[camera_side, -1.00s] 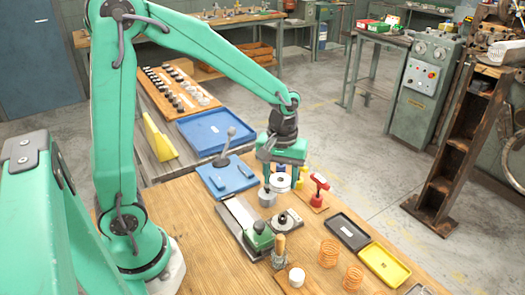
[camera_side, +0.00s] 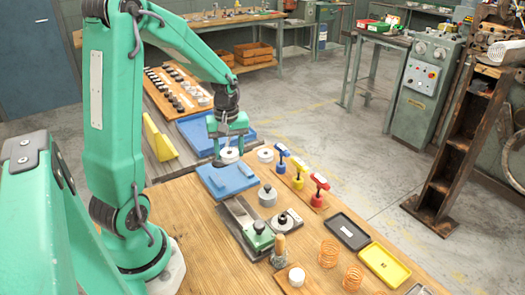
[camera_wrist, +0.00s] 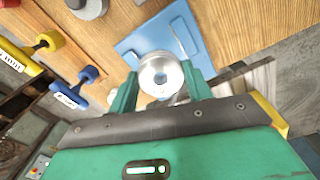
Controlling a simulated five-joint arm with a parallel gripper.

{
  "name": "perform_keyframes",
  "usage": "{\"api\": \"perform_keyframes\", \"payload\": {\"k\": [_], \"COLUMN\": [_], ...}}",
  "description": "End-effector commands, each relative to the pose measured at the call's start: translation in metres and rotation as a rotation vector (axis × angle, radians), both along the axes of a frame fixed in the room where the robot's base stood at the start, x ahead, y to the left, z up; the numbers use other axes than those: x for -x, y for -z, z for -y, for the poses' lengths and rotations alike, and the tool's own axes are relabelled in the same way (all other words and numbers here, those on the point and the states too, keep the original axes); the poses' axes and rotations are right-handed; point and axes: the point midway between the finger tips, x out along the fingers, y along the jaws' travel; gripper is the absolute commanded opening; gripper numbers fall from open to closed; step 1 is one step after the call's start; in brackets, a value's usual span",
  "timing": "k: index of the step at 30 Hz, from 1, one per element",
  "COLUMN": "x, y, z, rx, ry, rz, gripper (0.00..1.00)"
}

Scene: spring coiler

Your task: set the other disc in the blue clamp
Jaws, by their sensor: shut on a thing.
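My gripper (camera_side: 228,143) is shut on a pale metal disc (camera_side: 229,155) with a centre hole, held over the blue plate (camera_side: 226,180). In the wrist view the disc (camera_wrist: 160,75) sits between my fingers (camera_wrist: 160,90). A second pale disc (camera_side: 265,155) lies just left of the blue clamp (camera_side: 282,154); I cannot tell whether it touches the clamp. The blue clamp (camera_wrist: 75,90) also shows at the left of the wrist view, apart from my gripper.
The yellow clamp (camera_side: 299,170) and red clamp (camera_side: 319,185) stand in a row with the blue one. A black tray (camera_side: 349,231) and yellow tray (camera_side: 384,264) lie at right.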

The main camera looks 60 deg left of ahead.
Motion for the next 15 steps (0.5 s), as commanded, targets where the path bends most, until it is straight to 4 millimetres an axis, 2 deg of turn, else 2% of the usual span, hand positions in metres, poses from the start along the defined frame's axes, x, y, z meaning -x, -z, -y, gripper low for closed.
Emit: {"api": "perform_keyframes", "payload": {"k": [15], "x": [0.0019], "y": [0.0058], "z": [-0.0042], "rx": [0.000], "ry": [-0.012], "rz": [0.000], "gripper": [0.15]}}
